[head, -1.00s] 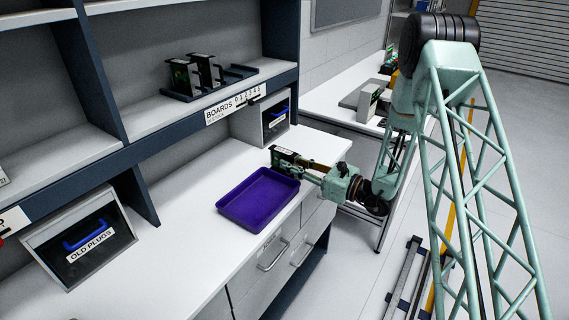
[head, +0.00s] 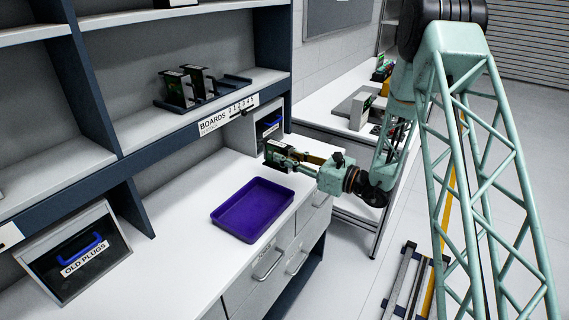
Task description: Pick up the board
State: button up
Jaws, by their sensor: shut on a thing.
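A dark green board (head: 279,155) with a pale edge is held at the end of my arm, above the right end of the white counter. My gripper (head: 292,160) is shut on this board. The board is just behind and right of the purple tray (head: 222,238), which looks empty. Its far side and the exact finger contact are too small to make out. Two more boards (head: 178,90) stand upright in a dark rack on the shelf labelled BOARDS.
A bin labelled OLD PLUGS (head: 100,262) stands at the left of the counter (head: 180,262). Another bin with a blue handle (head: 270,126) stands under the shelf, behind the held board. A grey device (head: 352,108) sits on the bench behind. The counter between the left bin and tray is clear.

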aim_at(291, 150)
jog(key=shift+r, duration=1.55)
